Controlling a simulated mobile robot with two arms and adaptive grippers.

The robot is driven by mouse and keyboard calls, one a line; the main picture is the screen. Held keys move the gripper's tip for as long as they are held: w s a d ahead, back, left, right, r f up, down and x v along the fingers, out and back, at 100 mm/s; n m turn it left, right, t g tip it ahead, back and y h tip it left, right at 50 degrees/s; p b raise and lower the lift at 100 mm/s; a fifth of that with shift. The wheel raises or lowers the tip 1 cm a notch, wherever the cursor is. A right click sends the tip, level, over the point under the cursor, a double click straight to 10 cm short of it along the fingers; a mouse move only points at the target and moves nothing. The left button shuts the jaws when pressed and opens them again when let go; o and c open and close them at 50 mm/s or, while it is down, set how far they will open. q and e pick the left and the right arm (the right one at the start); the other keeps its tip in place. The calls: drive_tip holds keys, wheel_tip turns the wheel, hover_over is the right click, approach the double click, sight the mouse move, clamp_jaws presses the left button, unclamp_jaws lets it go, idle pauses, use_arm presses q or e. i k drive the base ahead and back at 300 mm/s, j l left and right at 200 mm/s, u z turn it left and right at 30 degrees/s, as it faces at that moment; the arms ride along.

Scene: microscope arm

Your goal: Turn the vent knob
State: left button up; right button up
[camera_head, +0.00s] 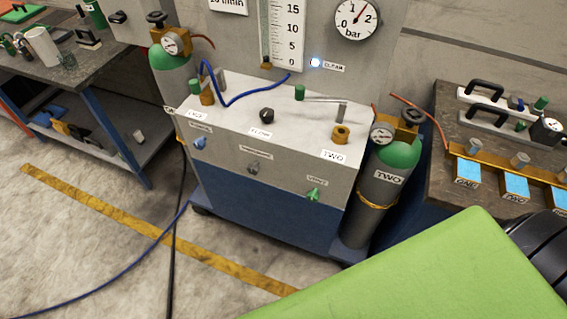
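A white and blue cabinet (275,209) stands in the middle of the head view. Its front has a row of small knobs under small labels. The blue knob (199,143) is at the left, the grey knob (252,168) in the middle and the green knob (314,194) at the right. The labels above them are too small to read surely, so I cannot tell which is the vent knob. The green knob looks tilted. A dark knob (266,115) sits on the cabinet top. Neither of my grippers is in view.
Gas cylinders with green tops flank the cabinet, at left (172,75) and right (385,178). A round gauge (356,18) and a lit lamp (315,62) are on the panel behind. A blue hose (222,95) loops over the top. Cables cross the floor at left.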

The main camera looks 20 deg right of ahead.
sight(313, 196)
drive_tip(key=k+j+z, duration=0.1)
drive_tip(key=z, duration=0.9)
